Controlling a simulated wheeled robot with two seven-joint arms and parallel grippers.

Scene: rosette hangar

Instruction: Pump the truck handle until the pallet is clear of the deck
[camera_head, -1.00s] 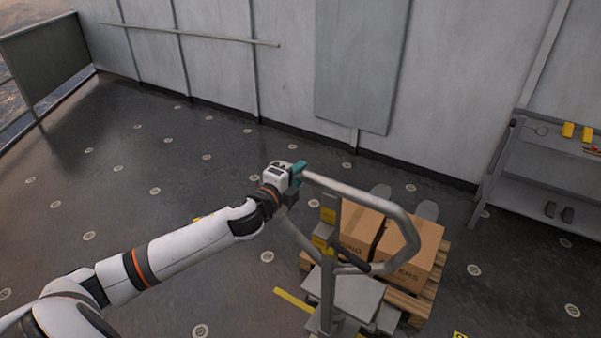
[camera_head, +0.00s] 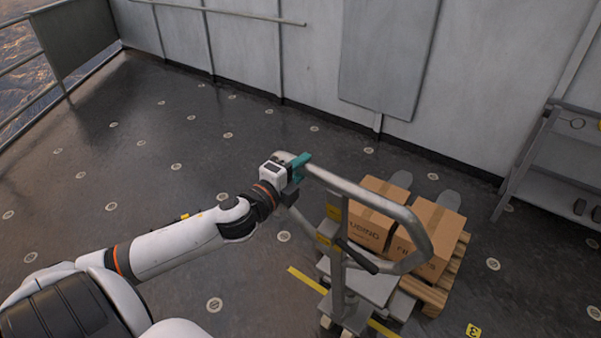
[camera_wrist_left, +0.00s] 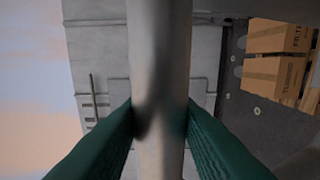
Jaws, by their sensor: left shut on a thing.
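The truck handle (camera_head: 368,193) is a grey metal loop on an upright post, tilted toward me. My left gripper (camera_head: 298,168) is shut on the handle's left end. In the left wrist view its two green fingers (camera_wrist_left: 160,125) press on both sides of the grey handle bar (camera_wrist_left: 160,60). The pallet truck (camera_head: 352,290) stands on the dark deck. The wooden pallet (camera_head: 440,285) sits on its forks with two cardboard boxes (camera_head: 426,238) on top. The gap under the pallet is too small and hidden to judge. My right gripper is not in view.
A grey shelf rack (camera_head: 555,165) stands at the right by the wall (camera_head: 300,60). Yellow lines (camera_head: 305,280) mark the deck near the truck. The deck (camera_head: 130,190) at the left is clear up to the railing (camera_head: 30,70).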

